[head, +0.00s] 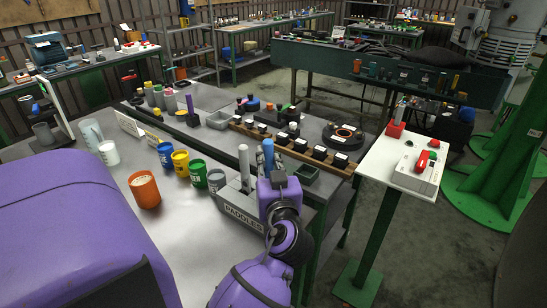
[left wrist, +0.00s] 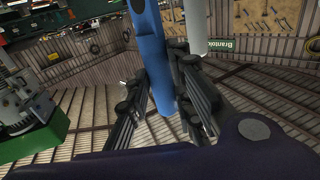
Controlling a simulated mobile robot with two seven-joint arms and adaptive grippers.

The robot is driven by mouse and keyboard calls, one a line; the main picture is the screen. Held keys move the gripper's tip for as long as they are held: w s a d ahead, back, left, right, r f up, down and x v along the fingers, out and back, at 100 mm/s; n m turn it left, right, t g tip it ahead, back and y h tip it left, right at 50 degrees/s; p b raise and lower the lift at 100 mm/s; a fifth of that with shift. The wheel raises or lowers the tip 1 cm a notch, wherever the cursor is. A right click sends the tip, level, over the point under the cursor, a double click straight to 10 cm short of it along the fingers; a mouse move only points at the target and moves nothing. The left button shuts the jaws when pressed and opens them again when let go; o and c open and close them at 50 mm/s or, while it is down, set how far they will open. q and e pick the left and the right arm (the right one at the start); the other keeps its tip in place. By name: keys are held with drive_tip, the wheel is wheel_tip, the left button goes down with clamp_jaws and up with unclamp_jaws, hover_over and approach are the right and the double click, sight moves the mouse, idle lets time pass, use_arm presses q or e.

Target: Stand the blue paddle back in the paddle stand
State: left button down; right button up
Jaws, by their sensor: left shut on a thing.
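The blue paddle (head: 268,157) is upright, its handle rising above my left gripper (head: 277,178) in the head view. In the left wrist view the blue paddle (left wrist: 151,50) runs between the two dark fingers of the left gripper (left wrist: 168,95), which are shut on it. The paddle stand (head: 242,220), a grey block marked PADDLES, is at the bench's front right edge, beside and partly behind the gripper. A grey paddle (head: 244,163) stands in it, just left of the blue one. The blue paddle's lower end is hidden, so I cannot tell whether it is in the stand.
Orange (head: 145,190), yellow (head: 181,163), blue (head: 165,154) and green (head: 198,173) cups stand left of the stand. A white pedestal (head: 385,165) with a red switch stands right.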

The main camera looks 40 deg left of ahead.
use_arm(q)
wheel_tip(320, 180, down, 4)
drive_tip(key=b, duration=0.2)
drive_tip(key=shift+f+b, duration=0.25)
drive_tip(key=shift+b, duration=0.1)
use_arm(e)
drive_tip(key=f, duration=0.3)
drive_tip(key=shift+s+d+f, duration=0.1)
drive_tip(key=shift+s+d, duration=0.1)
drive_tip(key=shift+s, duration=0.2)
use_arm(q)
drive_tip(key=c, duration=1.5)
unclamp_jaws()
drive_tip(key=shift+o, duration=0.2)
use_arm(e)
drive_tip(key=shift+s+f, duration=0.1)
drive_tip(key=shift+s, duration=0.35)
drive_tip(key=shift+s+d+g, duration=0.1)
drive_tip(key=shift+g, duration=0.2)
use_arm(q)
drive_tip(key=v, duration=0.7)
drive_tip(key=shift+s+d, duration=0.2)
drive_tip(key=shift+d, duration=0.05)
use_arm(e)
drive_tip(key=shift+w, duration=0.2)
